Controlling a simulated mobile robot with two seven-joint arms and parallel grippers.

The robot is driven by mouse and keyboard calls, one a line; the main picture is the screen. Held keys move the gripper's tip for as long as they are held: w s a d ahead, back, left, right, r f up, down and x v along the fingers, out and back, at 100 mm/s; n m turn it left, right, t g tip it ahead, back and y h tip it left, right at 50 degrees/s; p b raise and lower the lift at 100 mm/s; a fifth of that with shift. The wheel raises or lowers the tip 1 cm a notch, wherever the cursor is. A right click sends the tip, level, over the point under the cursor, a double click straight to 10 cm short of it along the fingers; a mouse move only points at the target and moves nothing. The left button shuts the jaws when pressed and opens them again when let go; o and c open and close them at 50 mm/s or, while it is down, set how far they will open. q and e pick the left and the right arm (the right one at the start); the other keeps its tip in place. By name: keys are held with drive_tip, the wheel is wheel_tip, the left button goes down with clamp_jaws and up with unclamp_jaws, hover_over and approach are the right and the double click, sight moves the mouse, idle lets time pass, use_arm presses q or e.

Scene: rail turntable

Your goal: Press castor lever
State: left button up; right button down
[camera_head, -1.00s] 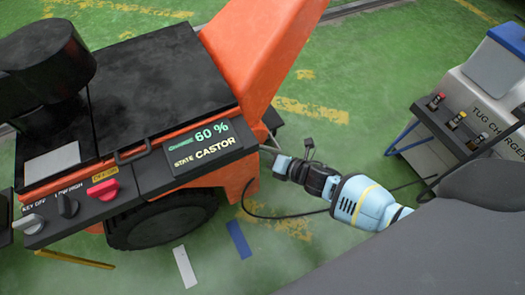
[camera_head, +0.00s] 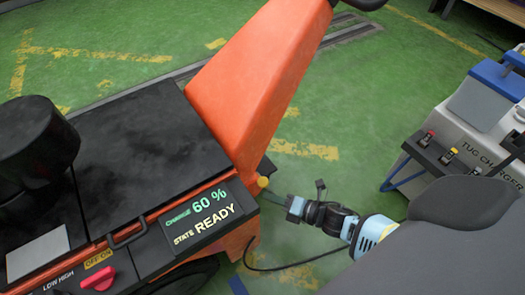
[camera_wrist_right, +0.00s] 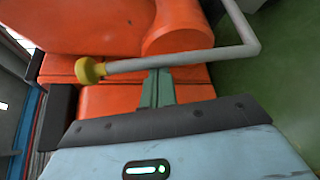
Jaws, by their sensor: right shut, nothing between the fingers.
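The castor lever (camera_wrist_right: 180,59) is a grey bent bar with a yellow knob in the right wrist view. In the head view, only its yellow knob (camera_head: 263,182) shows clearly, at the orange tug's right side. My right gripper (camera_head: 272,198) comes in from the right, just beside the knob. In the wrist view its greenish fingers (camera_wrist_right: 157,88) are together and empty, with their tips at the lever bar; I cannot tell if they touch it. The tug's display (camera_head: 203,216) reads "CHARGE 60 %" and "STATE READY". My left gripper is not in view.
The orange tug column (camera_head: 258,85) rises behind the lever. A red switch (camera_head: 98,279) is on the tug's front panel. The tug charger (camera_head: 465,140) stands at the right. A dark cable (camera_head: 290,269) runs below my right arm. Green floor lies between tug and charger.

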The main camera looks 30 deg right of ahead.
drive_tip(key=shift+d+r, duration=0.35)
drive_tip(key=shift+d, duration=0.45)
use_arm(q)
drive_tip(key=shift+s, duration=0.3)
use_arm(e)
drive_tip(key=shift+d, duration=1.05)
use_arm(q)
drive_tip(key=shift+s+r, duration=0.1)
use_arm(e)
drive_tip(key=shift+d+r, duration=0.1)
drive_tip(key=shift+d, duration=0.1)
